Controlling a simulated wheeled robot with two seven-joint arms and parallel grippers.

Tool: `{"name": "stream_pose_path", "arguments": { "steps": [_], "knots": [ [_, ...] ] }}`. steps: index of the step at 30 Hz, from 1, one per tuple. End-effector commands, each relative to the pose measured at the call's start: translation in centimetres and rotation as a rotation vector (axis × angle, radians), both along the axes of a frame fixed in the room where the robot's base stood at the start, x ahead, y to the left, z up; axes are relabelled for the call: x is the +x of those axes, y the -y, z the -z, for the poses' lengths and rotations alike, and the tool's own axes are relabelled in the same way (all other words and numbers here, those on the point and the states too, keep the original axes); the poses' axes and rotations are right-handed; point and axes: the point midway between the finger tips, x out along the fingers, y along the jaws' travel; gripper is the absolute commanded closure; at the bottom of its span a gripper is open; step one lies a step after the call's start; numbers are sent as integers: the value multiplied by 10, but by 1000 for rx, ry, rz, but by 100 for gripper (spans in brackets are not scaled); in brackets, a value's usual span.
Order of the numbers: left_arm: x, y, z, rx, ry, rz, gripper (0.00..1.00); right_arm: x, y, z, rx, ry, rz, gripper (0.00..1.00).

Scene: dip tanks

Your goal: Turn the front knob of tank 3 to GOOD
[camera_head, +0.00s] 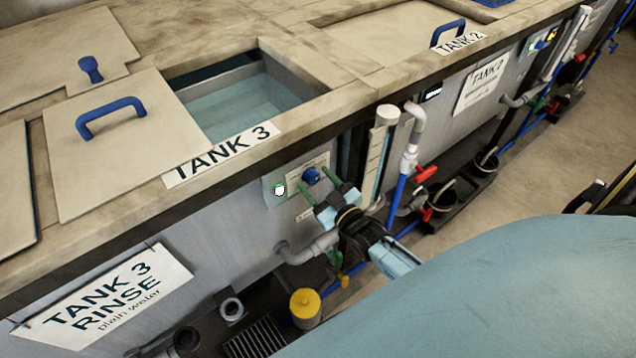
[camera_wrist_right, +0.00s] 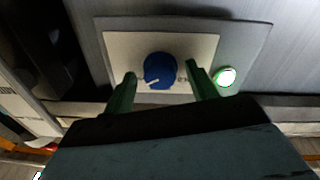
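The blue front knob (camera_head: 311,175) of tank 3 sits on a pale plate (camera_head: 322,162) on the tank's front panel, below the TANK 3 label (camera_head: 222,153). In the right wrist view the knob (camera_wrist_right: 160,71) has a white pointer mark toward its lower left; the plate lettering is too small to read. My right gripper (camera_head: 325,190) is open in front of the knob. Its green fingertips (camera_wrist_right: 160,82) are on either side of the knob, with visible gaps, not touching it. My left gripper is not in view.
A lit white-green button (camera_wrist_right: 225,77) is beside the knob plate. A grey pipe (camera_head: 310,248), a clear gauge tube (camera_head: 376,160) and a red-handled valve (camera_head: 427,174) are near my right gripper. Tank 3's lid (camera_head: 140,150) is partly slid aside, showing water.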

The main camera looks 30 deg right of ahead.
Motion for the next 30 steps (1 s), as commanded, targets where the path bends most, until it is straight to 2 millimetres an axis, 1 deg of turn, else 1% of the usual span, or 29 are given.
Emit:
{"name": "stream_pose_path", "arguments": {
  "steps": [7,11,14,21,24,27,30],
  "knots": [
    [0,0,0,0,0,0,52,-2,0,0,-1,-1,0,43],
    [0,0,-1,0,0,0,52,-14,1,1,-1,-2,1,43],
    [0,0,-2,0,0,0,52,-32,2,2,-1,-3,0,43],
    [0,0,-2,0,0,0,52,-85,5,4,-1,-3,0,43],
    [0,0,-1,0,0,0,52,-104,6,5,-1,-3,0,43],
    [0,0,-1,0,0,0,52,-119,7,6,0,-3,0,43],
    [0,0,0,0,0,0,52,-128,7,5,0,-1,0,43]
  ]
}}
